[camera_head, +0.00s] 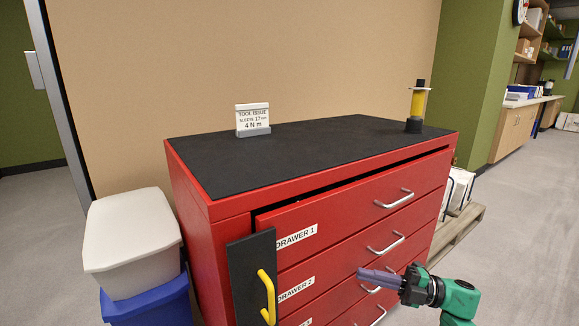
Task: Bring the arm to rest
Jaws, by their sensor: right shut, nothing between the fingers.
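My right gripper (366,274) is at the lower right, its arm coming in from the bottom right. Its fingers are shut with nothing held, pointing left in front of the red drawer cabinet (187,205). The fingers overlap the lower drawers in the picture; I cannot tell whether they touch the front. My left gripper does not show.
The cabinet's top drawer (345,205) stands slightly out. A dark panel with a yellow handle (267,294) is at the cabinet's left front. A sign (252,118) and a yellow tool (418,102) stand on top. Bins (133,240) stand left, a pallet (456,235) right.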

